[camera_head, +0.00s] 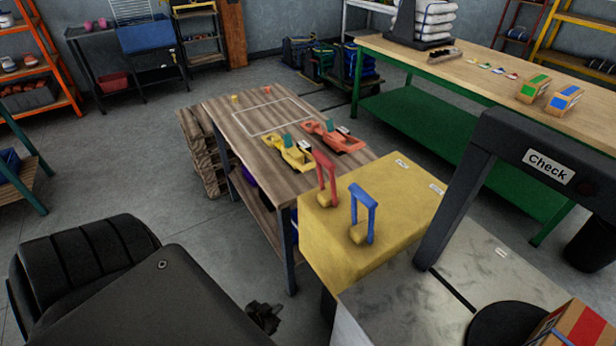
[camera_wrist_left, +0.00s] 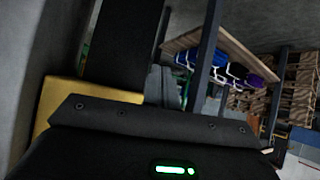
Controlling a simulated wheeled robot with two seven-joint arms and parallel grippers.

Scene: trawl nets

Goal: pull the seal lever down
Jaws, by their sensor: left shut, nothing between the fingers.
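A yellow box (camera_head: 345,250) carries two upright levers, a red one (camera_head: 325,178) and a blue one (camera_head: 364,212). Small labels on the box are too small to read, so I cannot tell which is the seal lever. The box also shows partly in the left wrist view (camera_wrist_left: 62,98). My left gripper (camera_head: 265,318) is shut and empty. It is low, to the left of the box and apart from both levers. My right gripper is not in view.
A wooden table (camera_head: 222,108) with yellow and orange clamp-like tools (camera_head: 330,136) stands behind the box. A black arch marked "Check" (camera_head: 480,165) and a grey metal surface (camera_head: 385,305) are at right. Open floor (camera_head: 215,255) lies to the left.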

